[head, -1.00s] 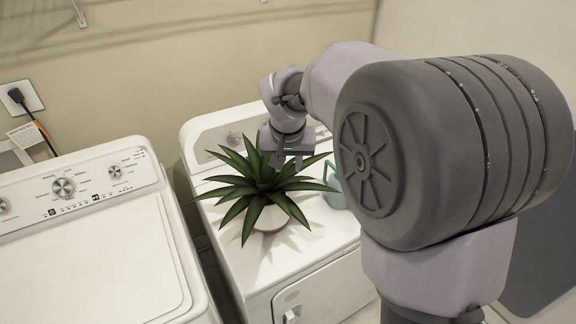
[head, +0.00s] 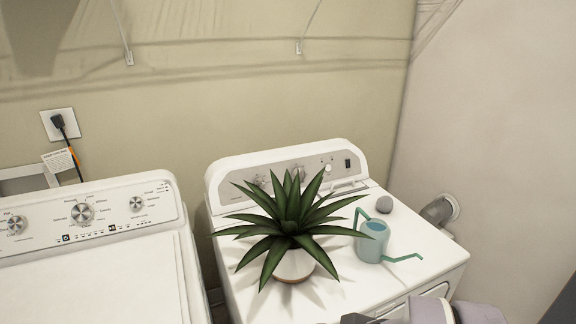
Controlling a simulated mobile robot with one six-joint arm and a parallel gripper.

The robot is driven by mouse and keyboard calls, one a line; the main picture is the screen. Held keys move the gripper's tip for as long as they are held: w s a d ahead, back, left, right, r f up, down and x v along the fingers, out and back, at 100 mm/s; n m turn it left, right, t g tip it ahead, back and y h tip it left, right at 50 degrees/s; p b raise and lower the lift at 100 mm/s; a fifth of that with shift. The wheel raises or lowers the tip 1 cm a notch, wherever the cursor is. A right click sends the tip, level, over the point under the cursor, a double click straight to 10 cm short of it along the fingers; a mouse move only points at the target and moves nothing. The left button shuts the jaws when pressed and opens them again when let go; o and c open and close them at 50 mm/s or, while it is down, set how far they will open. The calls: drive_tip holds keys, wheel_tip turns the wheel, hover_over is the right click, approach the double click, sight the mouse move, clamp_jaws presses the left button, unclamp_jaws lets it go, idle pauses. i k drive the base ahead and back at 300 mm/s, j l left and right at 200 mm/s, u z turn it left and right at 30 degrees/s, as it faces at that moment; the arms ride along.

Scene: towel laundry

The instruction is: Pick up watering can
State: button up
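The teal watering can (head: 370,246) stands upright on top of the white dryer-like machine, just right of the potted plant. Its handle rises at the upper left and its thin spout points to the right. A leaf tip of the plant reaches close to the can. My gripper is not in view; only part of my arm shows at the bottom edge, in front of the machine.
The spiky potted plant (head: 294,262) stands close left of the can. The white machine (head: 420,262) has free top at the right. A washer (head: 95,275) stands left, and a wall pipe (head: 440,210) is at right.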

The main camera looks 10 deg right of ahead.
sight(368, 250)
drive_tip(key=i+l, duration=0.15)
drive_tip(key=l, duration=0.2)
drive_tip(key=i+l, duration=0.1)
drive_tip(key=l, duration=0.25)
drive_tip(key=i+l, duration=0.15)
drive_tip(key=l, duration=0.2)
drive_tip(key=i+l, duration=0.15)
drive_tip(key=l, duration=0.2)
drive_tip(key=i+l, duration=0.1)
drive_tip(key=l, duration=0.25)
drive_tip(key=i+l, duration=0.15)
drive_tip(key=l, duration=0.2)
drive_tip(key=i+l, duration=0.15)
drive_tip(key=l, duration=0.2)
